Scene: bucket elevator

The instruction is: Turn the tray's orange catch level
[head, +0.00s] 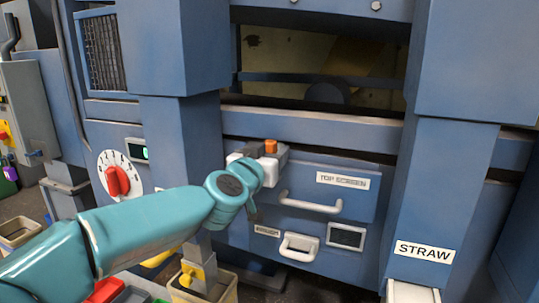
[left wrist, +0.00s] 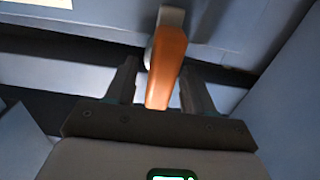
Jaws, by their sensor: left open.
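The orange catch (head: 270,146) shows as a small block at the upper left of the blue tray front (head: 350,200) labelled TOP SCREEN. In the left wrist view the orange catch (left wrist: 166,66) is a long lever on a grey mount, running nearly up and down the picture. My left gripper (head: 262,157) is at the tray's upper left corner. In the left wrist view my left gripper (left wrist: 159,80) is open, with one finger on each side of the catch and visible gaps beside it. The arm partly hides the catch in the head view. My right gripper is not in view.
A pale bar handle (head: 310,204) crosses the tray front. Below are a second white handle (head: 299,247) and a dark display (head: 346,236). A red dial (head: 118,181) is at the left. Blue columns stand on both sides; the right one has a STRAW label (head: 424,252).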

